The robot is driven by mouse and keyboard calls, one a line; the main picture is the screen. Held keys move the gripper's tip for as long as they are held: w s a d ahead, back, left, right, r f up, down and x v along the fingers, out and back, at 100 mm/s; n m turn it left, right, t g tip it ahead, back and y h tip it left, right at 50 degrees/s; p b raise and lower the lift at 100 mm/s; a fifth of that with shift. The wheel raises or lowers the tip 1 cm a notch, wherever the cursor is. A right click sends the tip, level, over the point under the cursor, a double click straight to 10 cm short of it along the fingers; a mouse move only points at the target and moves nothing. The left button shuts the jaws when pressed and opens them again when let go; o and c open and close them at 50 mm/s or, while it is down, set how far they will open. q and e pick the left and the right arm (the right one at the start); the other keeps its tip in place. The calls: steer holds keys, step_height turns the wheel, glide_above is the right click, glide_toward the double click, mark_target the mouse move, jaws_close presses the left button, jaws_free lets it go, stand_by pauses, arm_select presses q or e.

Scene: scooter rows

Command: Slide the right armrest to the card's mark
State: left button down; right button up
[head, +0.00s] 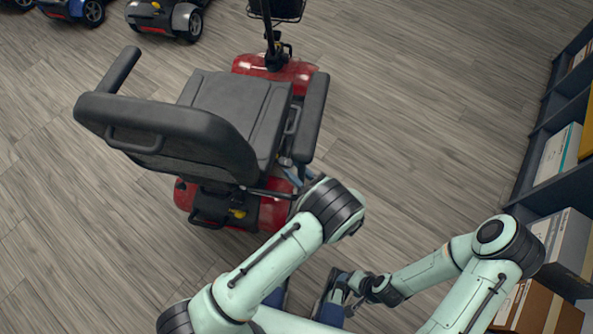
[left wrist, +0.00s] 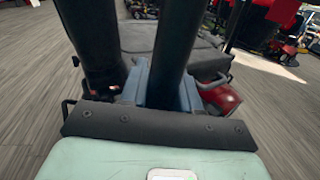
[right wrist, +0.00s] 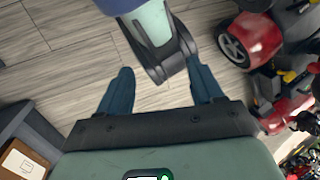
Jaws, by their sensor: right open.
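The right armrest (head: 309,118) is the dark padded bar on the right side of the grey seat (head: 240,105) of a red scooter (head: 275,72). My left gripper (head: 299,176) is at the armrest's rear end, low beside the backrest. In the left wrist view a dark bar (left wrist: 179,40) of the armrest runs between the two blue-grey fingers, which sit close on both sides of it. My right gripper (right wrist: 160,90) is open and empty, low near my own body, away from the scooter. I cannot make out the card or its mark.
The backrest (head: 165,130) stands left of my left gripper. The left armrest (head: 119,69) is on the far side. Other scooters (head: 165,16) stand at the upper left. A dark shelf (head: 545,130) with boxes (head: 556,153) lines the right. Bare floor (head: 430,110) lies between.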

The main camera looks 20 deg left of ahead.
arm_select(q)
steer(key=shift+a+p, duration=0.3)
steer(key=shift+a, duration=0.7)
steer(key=c, duration=0.9)
jaws_free()
arm_select(e)
steer(key=shift+s+a+r, duration=0.25)
steer(key=shift+s+r, duration=0.15)
steer(key=shift+s, duration=0.1)
arm_select(q)
steer(key=shift+s+d, duration=0.1)
steer(key=shift+d, duration=0.05)
steer(key=v, duration=1.3)
steer(key=shift+s, duration=0.1)
steer(key=shift+r, duration=0.1)
